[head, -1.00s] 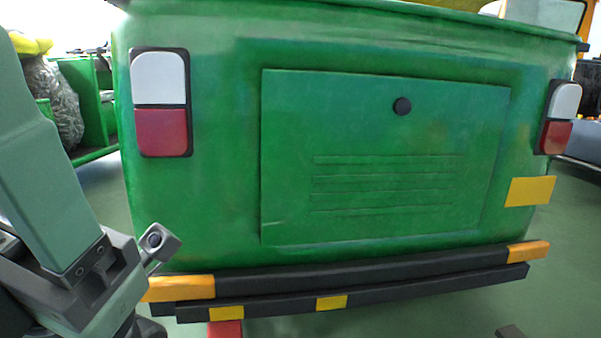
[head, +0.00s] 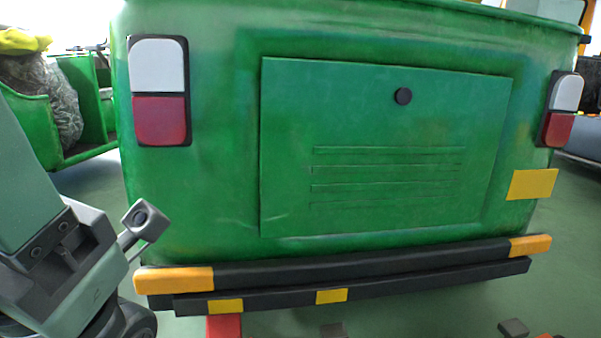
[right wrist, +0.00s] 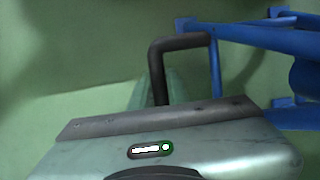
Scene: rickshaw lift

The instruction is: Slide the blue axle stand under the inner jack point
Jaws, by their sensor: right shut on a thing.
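The blue axle stand (right wrist: 260,38) shows in the right wrist view as blue tubes and feet at the upper right. A black bent handle (right wrist: 182,43) stands at its left side. My right gripper (right wrist: 155,92) is shut on the handle; the metal gripper body hides the lower part of the grip. In the head view the blue stand does not show. The green rickshaw (head: 385,145) stands with its rear facing me. Its underside and the inner jack point are hidden.
A black rear bumper (head: 380,272) with yellow patches spans the rickshaw's low rear. A red object (head: 224,326) shows below it. Small dark parts (head: 513,327) at the bottom edge are unclear. Green floor is clear at the right. Another green body (head: 85,105) stands at far left.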

